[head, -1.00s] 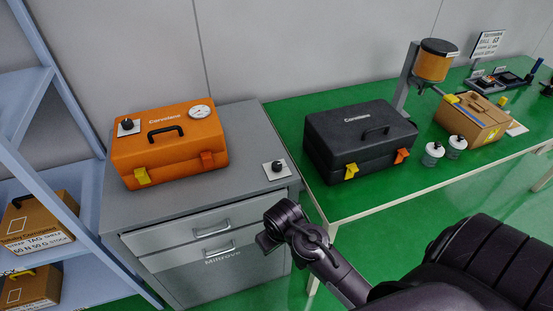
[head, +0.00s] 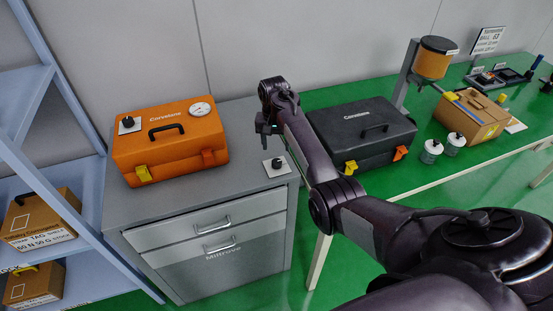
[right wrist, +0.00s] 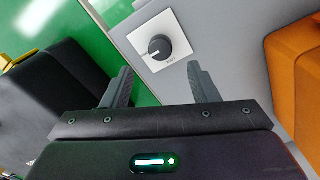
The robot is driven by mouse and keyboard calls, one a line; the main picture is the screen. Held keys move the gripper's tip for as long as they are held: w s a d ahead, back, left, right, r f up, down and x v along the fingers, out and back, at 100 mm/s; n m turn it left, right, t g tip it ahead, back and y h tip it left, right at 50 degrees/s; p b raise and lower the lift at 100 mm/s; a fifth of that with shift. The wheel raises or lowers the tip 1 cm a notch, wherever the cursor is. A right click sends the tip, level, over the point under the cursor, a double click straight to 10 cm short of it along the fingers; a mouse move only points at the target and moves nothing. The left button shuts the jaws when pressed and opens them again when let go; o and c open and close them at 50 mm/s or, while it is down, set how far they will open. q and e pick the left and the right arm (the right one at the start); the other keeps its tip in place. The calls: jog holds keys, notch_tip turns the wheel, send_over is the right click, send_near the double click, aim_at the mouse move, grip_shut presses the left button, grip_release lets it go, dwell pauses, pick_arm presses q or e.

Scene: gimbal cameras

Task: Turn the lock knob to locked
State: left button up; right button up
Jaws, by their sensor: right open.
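A round black knob (head: 277,163) on a white square plate lies on top of the grey cabinet, near its front right corner. It also shows in the right wrist view (right wrist: 159,48), with a light pointer line toward the left and small lettering I cannot read. A second black knob (head: 128,122) on a white plate sits on the orange case (head: 170,148). My right gripper (head: 267,138) is above the cabinet-top knob, apart from it. In the right wrist view its fingers (right wrist: 160,78) are spread and empty, with the knob beyond their tips. My left gripper is not in view.
A black case (head: 345,140) stands on the green table right of the cabinet, partly behind my right arm. Blue shelving (head: 40,100) is at the left. The cabinet top between orange case and knob is clear.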

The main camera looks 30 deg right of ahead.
aim_at(277, 161)
jog(key=shift+f, duration=0.4)
notch_tip(277, 161, down, 7)
jog(key=shift+d+r, duration=0.1)
jog(key=shift+r, duration=0.05)
jog(key=c, duration=1)
jog(key=shift+p, duration=0.3)
